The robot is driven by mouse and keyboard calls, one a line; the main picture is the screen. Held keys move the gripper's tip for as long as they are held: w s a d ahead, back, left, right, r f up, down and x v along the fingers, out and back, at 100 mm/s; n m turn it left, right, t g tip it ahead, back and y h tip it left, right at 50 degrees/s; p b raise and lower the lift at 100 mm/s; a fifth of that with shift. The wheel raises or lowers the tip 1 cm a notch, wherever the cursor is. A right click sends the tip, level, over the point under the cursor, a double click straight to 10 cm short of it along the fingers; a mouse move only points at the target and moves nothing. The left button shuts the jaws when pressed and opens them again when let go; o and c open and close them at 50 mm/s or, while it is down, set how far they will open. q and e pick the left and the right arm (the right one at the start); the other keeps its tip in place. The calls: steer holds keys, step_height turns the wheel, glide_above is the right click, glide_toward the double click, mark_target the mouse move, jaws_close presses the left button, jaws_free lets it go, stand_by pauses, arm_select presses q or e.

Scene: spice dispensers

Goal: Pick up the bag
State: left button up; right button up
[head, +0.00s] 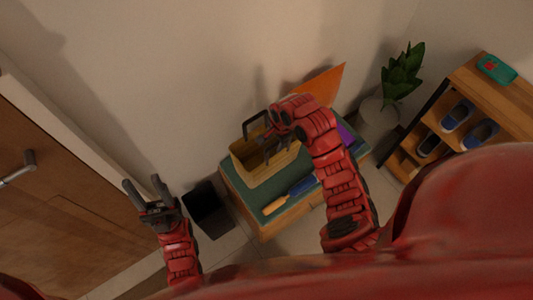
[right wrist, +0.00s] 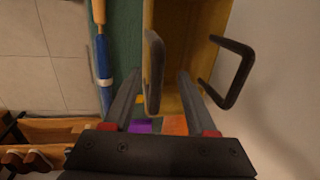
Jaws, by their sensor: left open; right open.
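The bag (head: 262,170) is a tan, box-like bag with dark handles, standing on a green-topped bench (head: 302,207). In the right wrist view the bag (right wrist: 190,35) is open-topped, with one dark handle (right wrist: 154,75) on its left wall and another (right wrist: 238,75) on its right. My right gripper (head: 268,140) is over the bag. In the right wrist view its open fingers (right wrist: 160,98) lie either side of the left handle; contact cannot be told. My left gripper (head: 148,190) is open and empty, left of the bench and away from the bag.
A blue-and-orange tool (head: 288,196) lies on the bench in front of the bag. An orange sheet (head: 320,85) stands behind. A potted plant (head: 402,75) and a shoe rack (head: 455,110) are at right. A dark bin (head: 207,208) stands left of the bench.

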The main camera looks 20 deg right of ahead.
steer(key=shift+w+f+p, duration=0.2)
steer(key=shift+f+p, duration=0.1)
steer(key=shift+f, duration=1.05)
steer(key=shift+w+f+p, duration=0.15)
steer(key=shift+f+p, duration=0.1)
steer(key=shift+f, duration=1.1)
jaws_close()
